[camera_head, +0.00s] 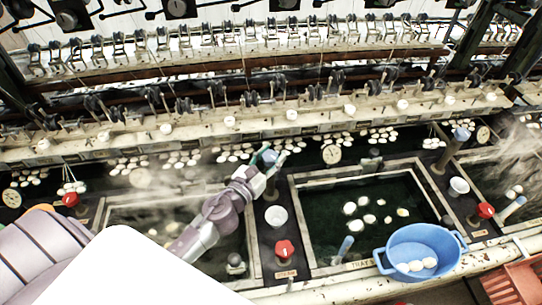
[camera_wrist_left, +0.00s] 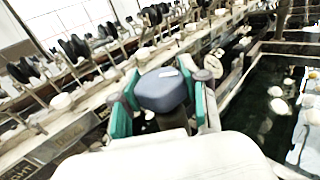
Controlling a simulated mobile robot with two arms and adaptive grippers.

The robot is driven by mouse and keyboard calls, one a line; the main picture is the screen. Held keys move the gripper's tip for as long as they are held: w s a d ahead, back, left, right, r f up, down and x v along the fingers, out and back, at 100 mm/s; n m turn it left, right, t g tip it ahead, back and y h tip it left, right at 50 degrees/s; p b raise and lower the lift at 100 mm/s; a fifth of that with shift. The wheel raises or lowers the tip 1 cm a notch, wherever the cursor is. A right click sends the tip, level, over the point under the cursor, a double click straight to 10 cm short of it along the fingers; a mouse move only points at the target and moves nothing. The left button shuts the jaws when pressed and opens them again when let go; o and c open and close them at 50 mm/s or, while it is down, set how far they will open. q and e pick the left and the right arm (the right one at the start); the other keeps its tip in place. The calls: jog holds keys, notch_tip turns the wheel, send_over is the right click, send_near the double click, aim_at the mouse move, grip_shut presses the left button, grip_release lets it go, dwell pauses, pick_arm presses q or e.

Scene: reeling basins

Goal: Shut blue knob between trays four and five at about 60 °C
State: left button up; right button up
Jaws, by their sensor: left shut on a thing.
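The blue knob (camera_head: 270,156) stands at the back of the divider between two dark water trays, the steaming left tray (camera_head: 130,201) and the right tray (camera_head: 318,225). My left gripper (camera_head: 268,161) reaches up from the lower left and is shut on this knob. In the left wrist view the knob (camera_wrist_left: 160,91) is a dull blue block between the teal finger pads of the left gripper (camera_wrist_left: 163,98). A round dial gauge (camera_head: 331,154) stands behind the right tray; its reading is too small to tell. My right gripper is not in view.
A red knob (camera_head: 284,248) and a white cup (camera_head: 276,216) sit on the same divider, nearer me. A blue basin (camera_head: 421,243) holding white cocoons overlaps the right tray's front edge. Another blue knob (camera_head: 461,134) stands farther right. Reeling machinery lines the back.

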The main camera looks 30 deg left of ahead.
pick_arm(q)
jog(key=shift+f+m+h+b, duration=0.15)
jog(key=shift+m+h+b, duration=0.35)
jog(key=shift+m+h, duration=0.55)
jog(key=m+g+h+b, duration=0.1)
jog(key=h+b, duration=0.2)
jog(key=m+g+h+b, duration=0.2)
jog(key=h+b, duration=0.1)
jog(key=shift+f+m, duration=0.1)
jog(key=shift+m, duration=0.15)
jog(key=shift+r+m+g+h+b, duration=0.25)
jog(key=shift+m+g+h+b, duration=0.3)
jog(key=shift+h+b, duration=0.3)
jog(key=o, duration=1.2)
jog(key=shift+c, duration=0.2)
jog(key=v, duration=1.2)
jog(key=shift+d, duration=0.1)
